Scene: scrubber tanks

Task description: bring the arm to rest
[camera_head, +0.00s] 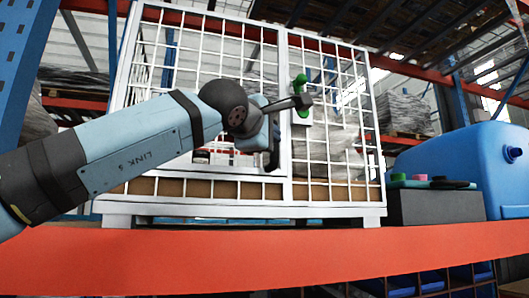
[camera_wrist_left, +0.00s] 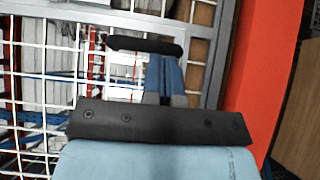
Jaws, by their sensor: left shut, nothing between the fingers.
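My left arm comes in from the left, and its gripper (camera_head: 270,132) is in front of the white wire cage (camera_head: 283,190). In the left wrist view the gripper's blue fingers (camera_wrist_left: 166,78) are shut with nothing between them. A black upright bar (camera_head: 273,158) shows close by the gripper, and it also shows in the left wrist view (camera_wrist_left: 145,46) just beyond the fingers. I cannot tell whether they touch. My right gripper is not in view.
The cage stands on an orange shelf beam (camera_head: 260,260). To its right are a dark grey box (camera_head: 435,206) with small coloured items on top and a large blue tank (camera_head: 480,160). Racks with wrapped pallets (camera_head: 403,113) stand behind.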

